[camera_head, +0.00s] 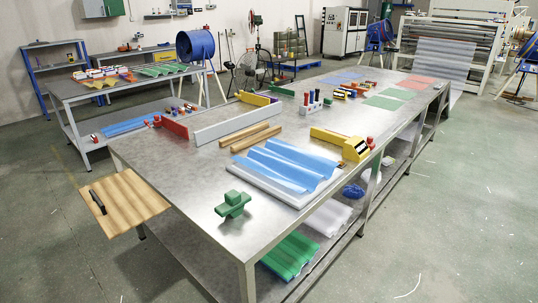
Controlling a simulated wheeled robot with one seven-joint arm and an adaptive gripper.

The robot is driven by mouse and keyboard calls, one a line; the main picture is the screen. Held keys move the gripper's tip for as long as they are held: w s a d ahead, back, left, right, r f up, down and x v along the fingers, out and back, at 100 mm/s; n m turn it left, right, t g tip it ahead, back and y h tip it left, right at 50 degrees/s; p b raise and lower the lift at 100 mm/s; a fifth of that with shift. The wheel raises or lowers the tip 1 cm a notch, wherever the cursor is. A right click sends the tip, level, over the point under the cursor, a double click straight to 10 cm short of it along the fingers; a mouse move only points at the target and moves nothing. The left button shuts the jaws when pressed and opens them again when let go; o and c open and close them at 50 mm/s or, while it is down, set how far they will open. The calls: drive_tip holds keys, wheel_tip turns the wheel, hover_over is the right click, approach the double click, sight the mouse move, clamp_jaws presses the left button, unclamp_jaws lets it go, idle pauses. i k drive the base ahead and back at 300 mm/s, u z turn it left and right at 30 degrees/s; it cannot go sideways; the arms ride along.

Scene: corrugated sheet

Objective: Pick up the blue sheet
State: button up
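A light blue corrugated sheet (283,162) lies on the long metal table (180,178). It rests on top of a whitish flat slab or sheet (262,183), whose front edge shows below it. The blue sheet's waves run along its length, and nothing lies on it. Another blue corrugated sheet (136,124) shows on the lower level of the bench at the left. My gripper is not in view.
A green block-like object (233,205) stands near the table's front corner. Wooden bars (250,138) lie behind the blue sheet. A yellow tool (343,143) stands to its right. Bare tabletop lies around the green object.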

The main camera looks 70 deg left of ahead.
sight(300, 170)
drive_tip(key=z, duration=0.05)
drive_tip(key=k, duration=1.2)
drive_tip(key=u, duration=2.05)
drive_tip(key=i, duration=0.45)
drive_tip(key=u, duration=0.15)
